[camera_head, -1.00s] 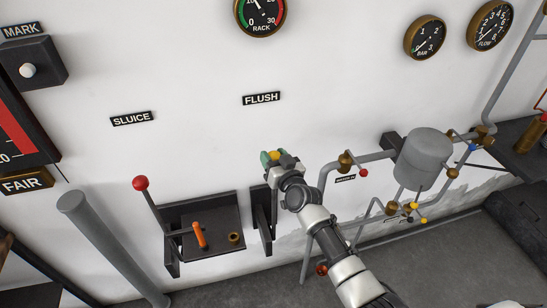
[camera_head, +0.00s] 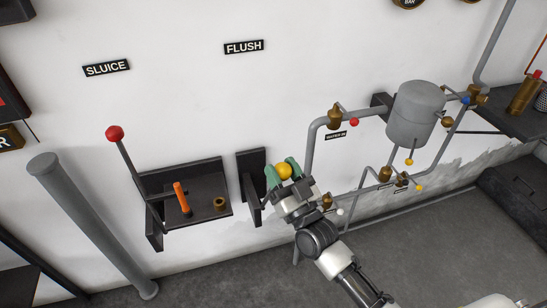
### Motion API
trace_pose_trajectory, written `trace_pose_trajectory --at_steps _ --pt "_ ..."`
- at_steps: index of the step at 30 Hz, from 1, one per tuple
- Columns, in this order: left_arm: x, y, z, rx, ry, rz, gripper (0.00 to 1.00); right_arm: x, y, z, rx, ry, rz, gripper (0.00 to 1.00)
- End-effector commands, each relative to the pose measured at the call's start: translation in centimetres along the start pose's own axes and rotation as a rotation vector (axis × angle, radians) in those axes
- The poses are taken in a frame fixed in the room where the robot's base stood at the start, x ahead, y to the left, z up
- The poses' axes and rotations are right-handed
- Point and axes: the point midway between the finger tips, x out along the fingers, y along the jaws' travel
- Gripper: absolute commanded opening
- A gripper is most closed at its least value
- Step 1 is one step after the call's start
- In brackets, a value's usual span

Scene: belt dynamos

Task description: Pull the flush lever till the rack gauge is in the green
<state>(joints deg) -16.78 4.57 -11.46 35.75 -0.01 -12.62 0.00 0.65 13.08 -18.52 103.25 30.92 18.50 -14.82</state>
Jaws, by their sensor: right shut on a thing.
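The flush lever shows by its yellow ball knob (camera_head: 284,171), in front of a dark wall bracket (camera_head: 252,180) below the FLUSH sign (camera_head: 244,47). My right gripper (camera_head: 283,172) is shut on this knob, with a green finger on either side of it. The lever's rod is mostly hidden behind the gripper and bracket. The rack gauge is out of the present view, so its needle cannot be read. My left gripper is not in view.
The red-knobbed sluice lever (camera_head: 115,133) stands left of a dark shelf (camera_head: 212,180) holding an orange handle (camera_head: 181,197). Grey pipes and a tank (camera_head: 414,112) are close on the right. A grey post (camera_head: 90,222) leans at left.

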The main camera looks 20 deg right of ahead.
Motion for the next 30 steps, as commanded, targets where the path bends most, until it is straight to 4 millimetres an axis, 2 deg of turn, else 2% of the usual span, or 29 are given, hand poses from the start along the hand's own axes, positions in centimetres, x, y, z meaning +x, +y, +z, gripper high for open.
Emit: trace_pose_trajectory --at_steps 1,7,23,24,27,30 --pt "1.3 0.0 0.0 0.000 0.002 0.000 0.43 -1.4 -0.2 0.8 -0.004 0.015 -0.005 0.01" --pt "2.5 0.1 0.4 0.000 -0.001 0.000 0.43 -3.5 -0.6 0.7 -0.015 0.069 -0.015 0.01" --pt "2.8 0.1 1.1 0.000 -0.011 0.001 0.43 -4.3 -0.9 0.8 -0.018 0.079 -0.020 0.02" --pt "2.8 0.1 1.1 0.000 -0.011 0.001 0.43 -4.3 -0.9 0.9 -0.018 0.078 -0.020 0.50" --pt "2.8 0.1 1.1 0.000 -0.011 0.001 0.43 -4.3 -0.9 0.8 -0.018 0.080 -0.020 0.66" --pt "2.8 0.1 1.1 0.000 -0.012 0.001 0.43 -4.2 -0.8 0.7 -0.019 0.083 -0.019 0.69"
